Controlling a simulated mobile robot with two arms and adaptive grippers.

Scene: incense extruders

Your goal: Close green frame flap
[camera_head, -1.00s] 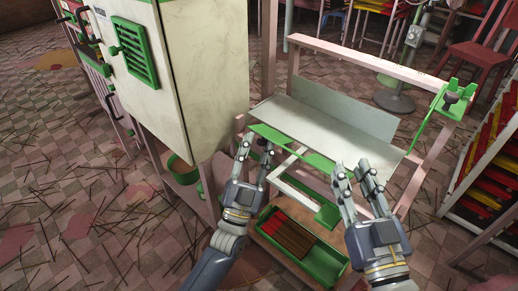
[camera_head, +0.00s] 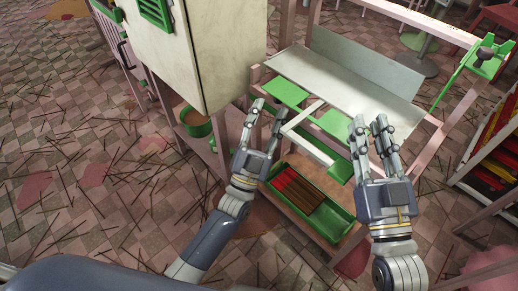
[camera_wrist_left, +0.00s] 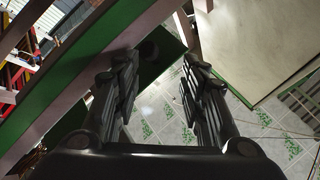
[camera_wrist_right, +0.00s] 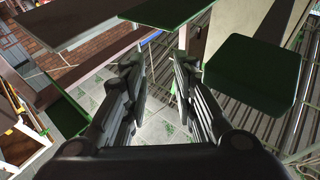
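A pale metal frame with green flaps sits in front of a grey sheet-metal trough (camera_head: 350,80). One green flap (camera_head: 286,91) is at the frame's left and another (camera_head: 336,125) at its right; I cannot tell which is the task's flap. My left gripper (camera_head: 266,108) is open and empty, near the left flap's lower left side. My right gripper (camera_head: 370,124) is open and empty, beside the right flap. A dark green panel (camera_wrist_left: 160,55) shows beyond the left fingertips in the left wrist view. A green panel (camera_wrist_right: 255,75) is right of the fingers in the right wrist view.
A green tray (camera_head: 330,222) with red and brown sticks lies on the shelf below. A cream cabinet (camera_head: 225,45) stands close on the left, with a green pot (camera_head: 196,122) under it. A green bracket (camera_head: 485,58) is on the right rail. A rack of red and yellow trays (camera_head: 490,150) stands right.

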